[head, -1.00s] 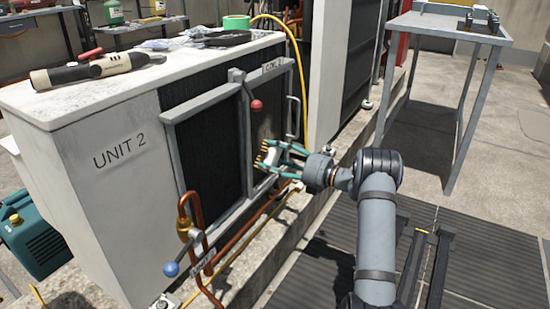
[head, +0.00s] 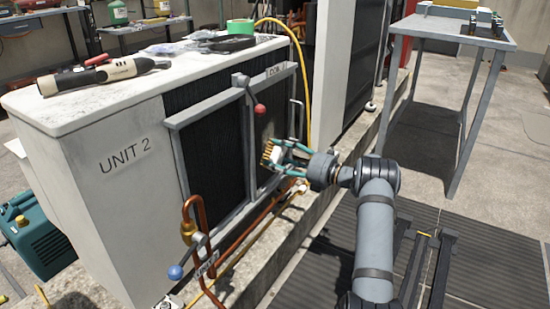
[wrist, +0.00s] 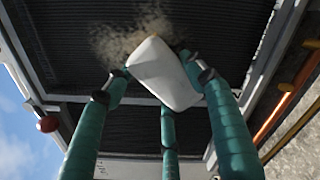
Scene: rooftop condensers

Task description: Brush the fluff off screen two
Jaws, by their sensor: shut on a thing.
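My gripper (head: 282,151) has teal fingers and is shut on a brush (head: 273,149) with a white body and tan bristles. It holds the brush at the right-hand dark screen (head: 266,125) of the cabinet marked UNIT 2 (head: 85,165). In the wrist view the white brush body (wrist: 163,72) sits between the fingers, hiding most of its bristles. A patch of tan fluff (wrist: 128,38) lies on the dark ribbed screen (wrist: 215,35) beside the brush. I cannot tell whether the bristles touch the screen. The left-hand screen (head: 212,152) is dark, with no fluff seen.
A red-knobbed lever (head: 260,109) is on the frame between the screens. Copper pipes and a blue-knobbed valve (head: 176,272) are low in front. A yellow hose (head: 304,75) runs down the right side. A grey table (head: 445,32) stands to the right over open floor.

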